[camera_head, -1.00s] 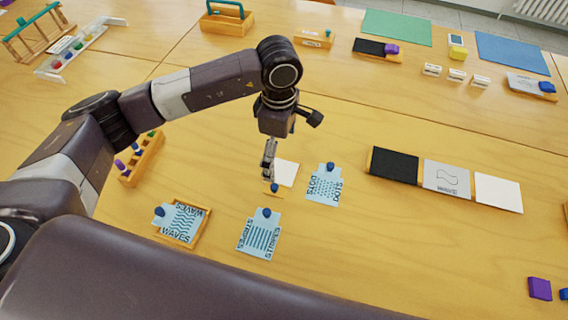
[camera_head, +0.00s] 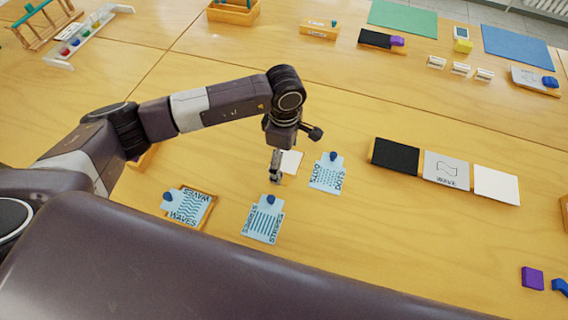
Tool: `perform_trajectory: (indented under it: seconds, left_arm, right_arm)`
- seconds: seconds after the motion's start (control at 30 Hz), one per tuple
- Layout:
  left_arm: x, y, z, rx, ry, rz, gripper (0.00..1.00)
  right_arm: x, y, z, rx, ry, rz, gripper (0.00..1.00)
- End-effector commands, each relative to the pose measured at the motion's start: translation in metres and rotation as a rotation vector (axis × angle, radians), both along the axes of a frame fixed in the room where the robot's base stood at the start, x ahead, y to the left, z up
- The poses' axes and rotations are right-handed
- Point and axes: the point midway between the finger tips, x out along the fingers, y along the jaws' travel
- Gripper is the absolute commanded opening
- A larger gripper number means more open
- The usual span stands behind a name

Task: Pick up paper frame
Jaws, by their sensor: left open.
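A small white paper piece (camera_head: 291,161), which I take to be the paper frame, lies on the table below my left gripper. Its blue knob and lower orange edge are now hidden behind the fingers. My left gripper (camera_head: 276,172) points down at its left side and is open. I cannot tell whether the fingers touch it. A light blue dots card (camera_head: 327,178) lies just to its right. A stripes card (camera_head: 263,226) lies below it, and a waves card (camera_head: 186,207) sits in a wooden frame at lower left. My right gripper is not in view.
A black panel (camera_head: 395,156), a wave panel (camera_head: 446,169) and a white panel (camera_head: 496,184) stand in a row to the right. A purple block (camera_head: 532,278) lies at lower right. The table between the cards and the panels is clear.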

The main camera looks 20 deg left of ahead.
Motion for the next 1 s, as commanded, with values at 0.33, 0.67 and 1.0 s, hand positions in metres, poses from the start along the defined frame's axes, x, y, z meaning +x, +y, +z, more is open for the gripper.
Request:
perform_trajectory:
  seconds: [0.33, 0.67, 1.0]
  left_arm:
    - [0.0002, 0.0, 0.0004, 0.0, 0.0, 0.0, 0.45]
    - [-0.0001, 0.0002, 0.0001, 0.0, 0.0, 0.0, 0.09]
    - [0.0001, 0.0002, 0.0002, 0.0, 0.0, 0.0, 0.0]
  right_arm:
    - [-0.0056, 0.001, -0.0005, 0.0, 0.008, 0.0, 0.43]
    - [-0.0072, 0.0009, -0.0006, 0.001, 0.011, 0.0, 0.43]
    - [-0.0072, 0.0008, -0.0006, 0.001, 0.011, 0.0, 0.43]
